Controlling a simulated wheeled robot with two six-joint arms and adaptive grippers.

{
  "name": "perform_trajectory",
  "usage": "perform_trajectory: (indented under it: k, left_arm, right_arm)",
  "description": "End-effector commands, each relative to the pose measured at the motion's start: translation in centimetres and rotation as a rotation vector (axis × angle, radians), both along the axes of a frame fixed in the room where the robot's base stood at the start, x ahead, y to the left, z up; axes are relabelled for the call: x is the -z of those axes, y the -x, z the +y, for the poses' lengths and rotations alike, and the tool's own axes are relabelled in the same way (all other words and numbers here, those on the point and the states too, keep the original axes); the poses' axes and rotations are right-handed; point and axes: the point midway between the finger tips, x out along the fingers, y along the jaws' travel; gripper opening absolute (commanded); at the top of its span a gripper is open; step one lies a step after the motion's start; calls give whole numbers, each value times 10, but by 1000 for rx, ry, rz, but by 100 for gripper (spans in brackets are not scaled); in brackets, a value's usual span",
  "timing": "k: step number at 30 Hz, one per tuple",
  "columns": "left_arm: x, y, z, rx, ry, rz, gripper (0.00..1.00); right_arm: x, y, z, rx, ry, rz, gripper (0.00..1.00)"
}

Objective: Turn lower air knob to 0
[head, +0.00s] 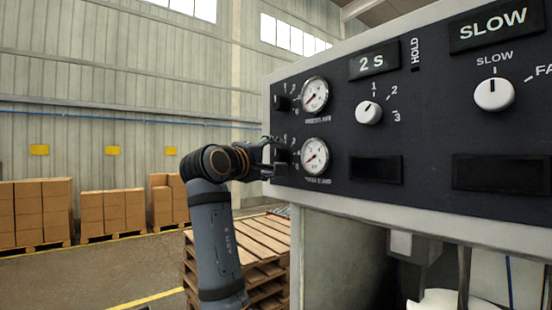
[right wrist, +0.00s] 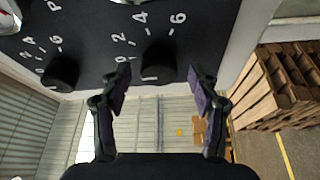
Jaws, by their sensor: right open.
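The lower air knob (head: 281,155) is a small black knob at the left edge of the dark control panel, left of the lower round gauge (head: 315,156). In the right wrist view the lower knob (right wrist: 158,65) has a pale pointer mark and white numbers beside it; I cannot tell its exact setting. My right gripper (head: 270,156) is at this knob and partly hides it in the head view. Its open fingers (right wrist: 160,84) show on both sides of the knob in the wrist view; I cannot see contact. My left gripper is not in view.
A similar upper knob (head: 282,103) sits above, beside the upper gauge (head: 314,95); it also shows left in the wrist view (right wrist: 60,71). A timer knob (head: 368,112) and speed knob (head: 494,94) are further right. Pallets (head: 262,240) are stacked below and behind.

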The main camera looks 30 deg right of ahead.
Motion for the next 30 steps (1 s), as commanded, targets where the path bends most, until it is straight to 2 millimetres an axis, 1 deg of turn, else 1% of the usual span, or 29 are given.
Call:
perform_trajectory:
  k: [1,6,10,13,26,28,29,30]
  left_arm:
    - [0,0,0,0,1,0,40]
    - [0,-1,-1,0,1,-1,40]
    - [0,-1,-1,0,1,-1,40]
    - [0,-1,-1,0,1,-1,40]
    - [0,-1,-2,0,2,-1,40]
    - [0,-1,-2,0,2,-1,40]
    - [0,-1,-2,0,2,-1,40]
    - [0,-1,-2,0,2,-1,40]
  right_arm:
    - [1,4,11,-6,-3,-1,62]
    - [4,18,39,-5,-3,1,62]
    - [4,25,51,-2,-1,1,62]
    - [5,27,54,0,-1,2,62]
    - [5,26,53,0,-1,2,62]
    - [14,22,51,-8,-12,5,62]
    - [23,18,50,-14,-23,8,62]
    - [40,11,47,-27,-44,12,62]
